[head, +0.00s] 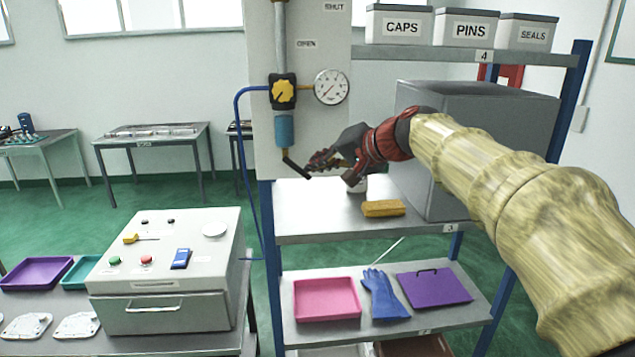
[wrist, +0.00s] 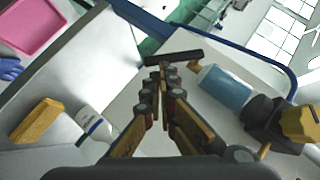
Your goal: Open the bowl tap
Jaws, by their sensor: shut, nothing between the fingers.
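The bowl tap is a short black lever (head: 297,167) under the blue bowl (head: 285,130) of the air unit on the grey panel. In the head view the lever slopes down to the right. In the wrist view the black tap lever (wrist: 178,57) lies crosswise just beyond the fingertips, beside a brass fitting (wrist: 194,67) on the blue bowl (wrist: 226,87). My gripper (head: 313,165) is shut and empty, with its tips right by the lever's lower end. It also shows in the wrist view (wrist: 161,74). Whether the tips touch the lever, I cannot tell.
Above the bowl are a yellow knob (head: 283,92) and a pressure gauge (head: 331,87). A blue hose (head: 239,130) runs down the panel's left side. Below my gripper, a shelf (head: 310,220) holds a yellow sponge (head: 383,208), a white bottle (wrist: 94,124) and a large grey box (head: 480,110).

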